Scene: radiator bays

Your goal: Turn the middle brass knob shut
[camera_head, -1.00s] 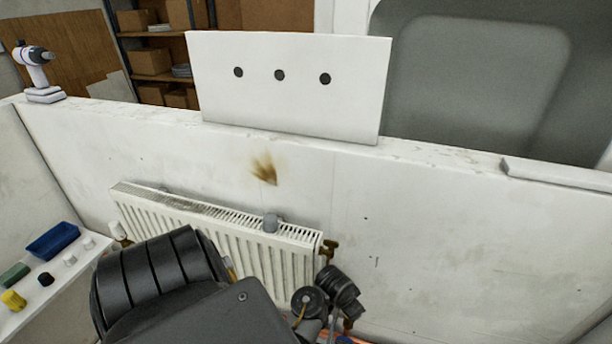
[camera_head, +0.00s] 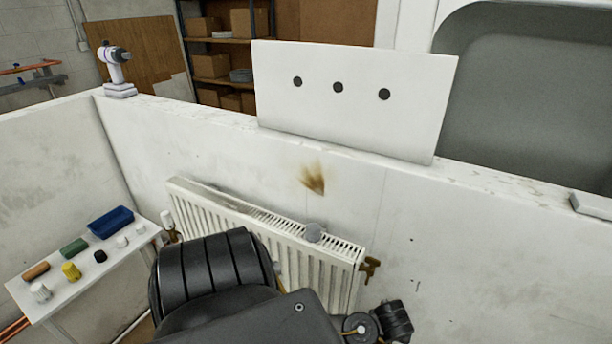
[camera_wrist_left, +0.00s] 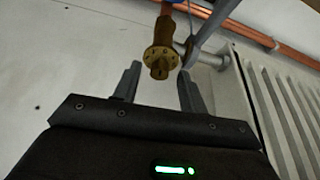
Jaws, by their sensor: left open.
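In the left wrist view a brass knob (camera_wrist_left: 160,60) with a round, pitted flange hangs on a copper pipe stub beside a grey pipe fitting. My left gripper (camera_wrist_left: 159,73) is open, one finger on each side just below the knob; I see no clear contact. In the head view a brass fitting (camera_head: 370,268) sits at the upper right end of the white radiator (camera_head: 325,273). I cannot tell whether it is the same knob. In the head view my own dark arm hides part of the radiator and my left gripper's fingers. My right gripper is not in view.
A white bench (camera_head: 75,291) at left holds a blue tray (camera_head: 111,222) and several small caps and blocks. A drill (camera_head: 115,65) and a white panel with three dark holes (camera_head: 350,120) stand on the wall top. Copper pipes (camera_wrist_left: 265,40) run close beyond the knob.

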